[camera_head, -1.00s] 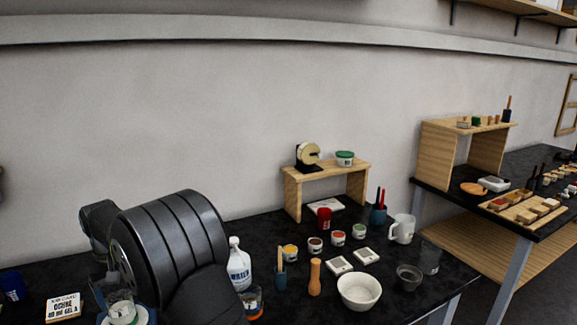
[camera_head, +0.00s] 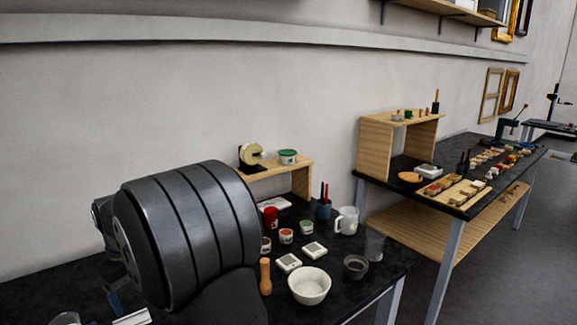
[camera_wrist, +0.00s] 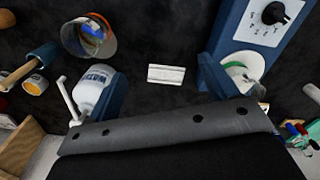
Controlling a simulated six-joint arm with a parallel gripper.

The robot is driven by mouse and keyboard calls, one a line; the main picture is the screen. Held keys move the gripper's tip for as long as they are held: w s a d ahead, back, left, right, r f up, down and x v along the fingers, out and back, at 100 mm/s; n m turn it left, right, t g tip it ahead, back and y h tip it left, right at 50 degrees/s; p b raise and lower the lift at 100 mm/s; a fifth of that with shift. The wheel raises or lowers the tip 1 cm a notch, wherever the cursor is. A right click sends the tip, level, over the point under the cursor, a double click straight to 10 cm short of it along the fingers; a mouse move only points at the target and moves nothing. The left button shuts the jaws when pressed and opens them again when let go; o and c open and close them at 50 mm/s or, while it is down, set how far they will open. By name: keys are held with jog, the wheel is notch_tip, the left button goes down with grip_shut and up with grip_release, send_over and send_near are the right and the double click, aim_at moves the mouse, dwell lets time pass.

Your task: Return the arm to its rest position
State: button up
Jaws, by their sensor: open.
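My gripper (camera_wrist: 162,84) is open, its two blue fingers spread wide in the wrist view with nothing held between them. A small white block (camera_wrist: 166,75) lies on the dark table, seen beyond the gap between the fingers. A white lettered bottle (camera_wrist: 92,92) shows beside the left finger, partly covered by it. In the head view my dark arm fills the lower left and hides most of the gripper.
A blue device with a black knob (camera_wrist: 273,13) is near the right finger. A glass with orange contents (camera_wrist: 89,38) stands at upper left. In the head view, a white bowl (camera_head: 309,286), a wooden pestle (camera_head: 265,277), a mug (camera_head: 347,220) and a small shelf (camera_head: 301,178) are right of my arm.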

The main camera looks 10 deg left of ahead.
jog(key=d+f, duration=0.2)
jog(key=d, duration=0.5)
jog(key=d+f, duration=0.3)
jog(key=d, duration=0.4)
jog(key=s+a+f, duration=0.3)
jog(key=a+f, duration=0.1)
jog(key=a, duration=0.2)
jog(key=shift+a, duration=0.3)
jog(key=shift+w, duration=0.1)
